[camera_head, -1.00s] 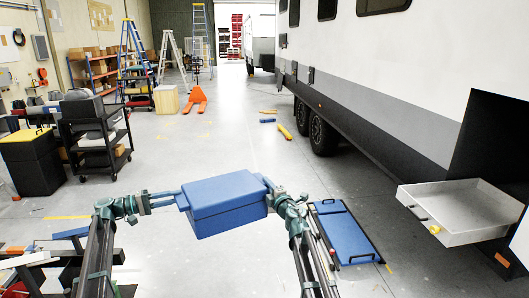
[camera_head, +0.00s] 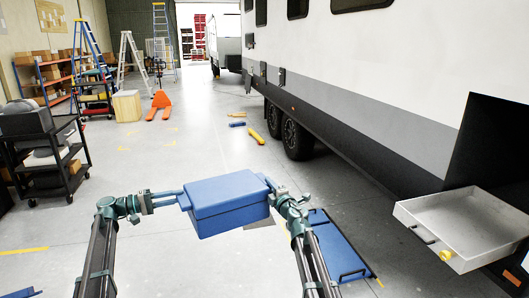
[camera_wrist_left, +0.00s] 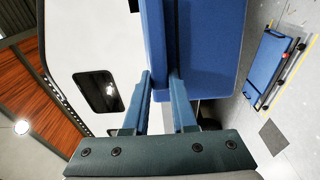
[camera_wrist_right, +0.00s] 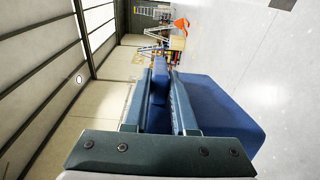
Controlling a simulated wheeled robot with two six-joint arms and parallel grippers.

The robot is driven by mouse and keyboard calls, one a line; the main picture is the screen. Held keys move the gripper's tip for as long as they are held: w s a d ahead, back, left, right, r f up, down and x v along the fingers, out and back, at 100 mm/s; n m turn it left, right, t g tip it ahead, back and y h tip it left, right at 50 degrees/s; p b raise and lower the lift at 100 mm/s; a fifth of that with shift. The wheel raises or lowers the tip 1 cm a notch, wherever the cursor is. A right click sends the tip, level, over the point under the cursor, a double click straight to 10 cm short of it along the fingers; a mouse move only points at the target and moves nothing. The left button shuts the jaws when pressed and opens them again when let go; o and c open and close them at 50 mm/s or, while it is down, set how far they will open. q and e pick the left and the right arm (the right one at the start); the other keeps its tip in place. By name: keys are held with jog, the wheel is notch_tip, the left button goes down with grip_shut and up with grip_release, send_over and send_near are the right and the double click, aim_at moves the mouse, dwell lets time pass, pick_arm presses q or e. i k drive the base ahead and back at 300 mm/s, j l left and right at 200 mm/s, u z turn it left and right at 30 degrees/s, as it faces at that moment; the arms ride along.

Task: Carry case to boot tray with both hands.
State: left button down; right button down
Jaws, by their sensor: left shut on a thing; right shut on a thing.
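A blue lidded case (camera_head: 228,208) hangs level between my two grippers, clear of the floor. My left gripper (camera_head: 176,198) is shut on the handle at the case's left side. My right gripper (camera_head: 272,190) is shut on its right side; that grip is partly hidden by my wrist in the head view. The left wrist view shows the fingers (camera_wrist_left: 160,95) around a blue handle, and the right wrist view shows the same at the fingers (camera_wrist_right: 160,90). The boot tray (camera_head: 452,226), a pale open tray with a yellow latch, sticks out from the caravan at the right, apart from the case.
A blue creeper board (camera_head: 335,246) lies on the floor between the case and the tray. The caravan side (camera_head: 400,95) bounds the right. A black cart (camera_head: 48,155) stands at the left. Open grey floor lies ahead.

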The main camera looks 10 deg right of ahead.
aim_at(447, 233)
jog(key=i+j+z, duration=0.1)
jog(key=i+z, duration=0.2)
jog(key=i, duration=0.55)
jog(key=i+z, duration=0.35)
jog(key=i, duration=0.6)
jog(key=i+z, duration=0.1)
jog(key=i, duration=1.6)
jog(key=z, duration=2.7)
